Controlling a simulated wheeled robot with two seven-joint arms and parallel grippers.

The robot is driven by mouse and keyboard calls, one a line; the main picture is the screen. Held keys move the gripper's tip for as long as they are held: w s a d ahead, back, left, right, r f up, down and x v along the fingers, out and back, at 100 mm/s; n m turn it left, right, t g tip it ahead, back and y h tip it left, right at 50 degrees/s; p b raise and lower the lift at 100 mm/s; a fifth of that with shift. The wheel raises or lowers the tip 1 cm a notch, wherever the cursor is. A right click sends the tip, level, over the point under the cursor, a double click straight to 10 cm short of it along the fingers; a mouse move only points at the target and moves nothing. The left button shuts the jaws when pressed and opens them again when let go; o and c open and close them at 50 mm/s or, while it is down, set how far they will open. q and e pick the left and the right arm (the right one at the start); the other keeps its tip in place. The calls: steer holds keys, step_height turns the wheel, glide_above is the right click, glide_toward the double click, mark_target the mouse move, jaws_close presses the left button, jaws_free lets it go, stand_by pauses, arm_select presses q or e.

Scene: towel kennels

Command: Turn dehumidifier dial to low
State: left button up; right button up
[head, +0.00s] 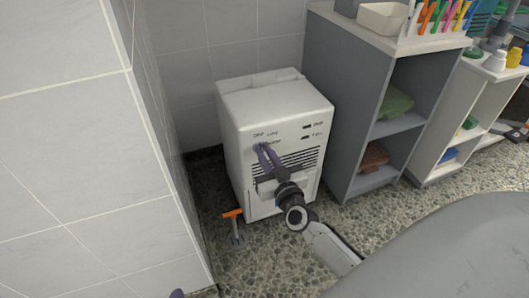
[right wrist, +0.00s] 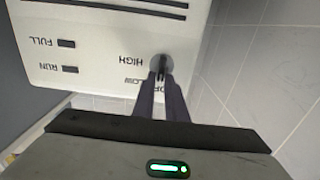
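The white dehumidifier (head: 240,165) stands on the pebbled floor, its front panel facing me. Its round grey dial (right wrist: 169,62) shows in the right wrist view, upside down, among the printed words HIGH, LOW and OFF. My right gripper (head: 262,148) reaches the panel, and its purple fingers hide most of the dial in the head view. In the right wrist view the fingertips (right wrist: 161,80) are close together on both sides of the dial's dark grip. The exact pointer direction is hard to read. A purple tip of my left gripper (head: 177,293) shows at the bottom edge of the head view.
A tiled wall (head: 75,150) stands close on the left. A grey shelf (head: 335,95) with folded towels stands close to the dehumidifier's right side. An orange-handled tool (head: 233,214) stands on the floor at its front left.

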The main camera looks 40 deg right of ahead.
jaws_close()
arm_select(q)
steer(key=shift+r, duration=0.1)
arm_select(e)
steer(key=shift+m, duration=0.3)
arm_select(q)
steer(key=shift+a+f+p, duration=0.2)
steer(key=shift+f+p, duration=0.15)
steer(key=shift+f, duration=0.1)
arm_select(e)
steer(key=m, duration=0.5)
steer(key=d+m, duration=0.1)
steer(key=m, duration=0.2)
steer(key=shift+s+f, duration=0.2)
steer(key=shift+f, duration=0.1)
steer(key=shift+d, duration=0.1)
arm_select(q)
steer(key=shift+r, duration=0.1)
arm_select(e)
steer(key=o, duration=0.5)
jaws_free()
